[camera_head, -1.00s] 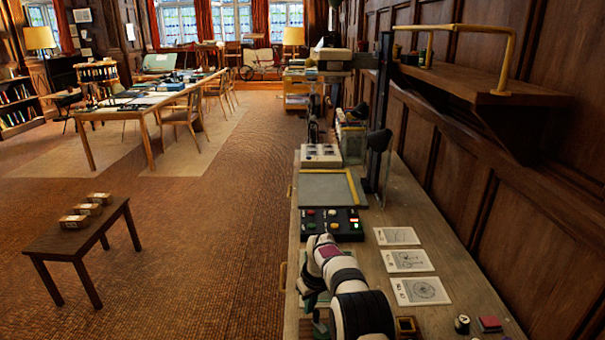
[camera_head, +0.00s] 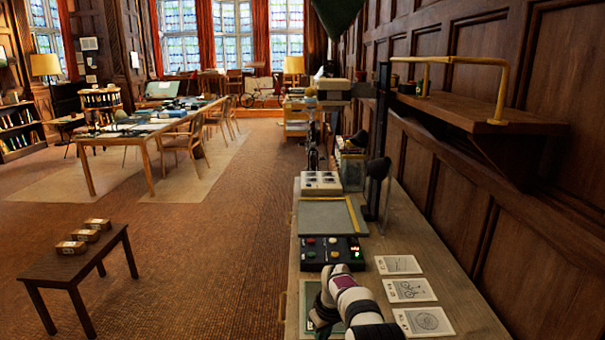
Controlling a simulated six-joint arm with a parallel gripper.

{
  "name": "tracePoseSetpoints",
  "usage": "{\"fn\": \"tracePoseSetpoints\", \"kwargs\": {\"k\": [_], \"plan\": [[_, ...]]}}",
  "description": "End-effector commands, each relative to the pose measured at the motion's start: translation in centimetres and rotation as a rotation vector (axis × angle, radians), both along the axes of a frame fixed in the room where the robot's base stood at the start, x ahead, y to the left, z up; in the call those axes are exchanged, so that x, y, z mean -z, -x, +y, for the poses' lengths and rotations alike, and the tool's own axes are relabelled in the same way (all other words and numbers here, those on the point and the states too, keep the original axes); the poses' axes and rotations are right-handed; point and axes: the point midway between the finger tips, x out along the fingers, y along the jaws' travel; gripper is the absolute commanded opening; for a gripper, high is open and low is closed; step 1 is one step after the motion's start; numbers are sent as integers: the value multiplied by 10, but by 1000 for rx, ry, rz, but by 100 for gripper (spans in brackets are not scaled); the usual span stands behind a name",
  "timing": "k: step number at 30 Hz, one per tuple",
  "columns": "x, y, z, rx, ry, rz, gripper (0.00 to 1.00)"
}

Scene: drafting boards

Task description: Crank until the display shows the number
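A black control box (camera_head: 311,254) with coloured buttons lies on the long wooden bench at right. A small lit display (camera_head: 355,252) at its right end glows red and green; its digits are too small to read. My white and dark arm (camera_head: 345,293) reaches up from the bottom edge, its far end just in front of the box. I cannot make out my gripper's fingers. I cannot clearly identify a crank; a dark post with a rounded knob (camera_head: 378,168) stands at the back of the bench.
Three cards with drawings (camera_head: 408,290) lie right of my arm. A grey yellow-edged board (camera_head: 325,217) lies beyond the box. A wooden shelf with a brass rail (camera_head: 470,100) juts from the right wall. A low table (camera_head: 70,268) stands left on open floor.

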Motion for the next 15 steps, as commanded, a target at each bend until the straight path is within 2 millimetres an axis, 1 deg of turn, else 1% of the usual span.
{"fn": "tracePoseSetpoints", "kwargs": {"k": [1, 6, 13, 15], "plan": [[0, 0, 0, 0, 0, 0, 22], [0, 0, 0, 0, 0, 0, 52], [0, 0, 0, 0, 0, 0, 52], [-5, 0, 0, 0, 0, -1, 52]]}}
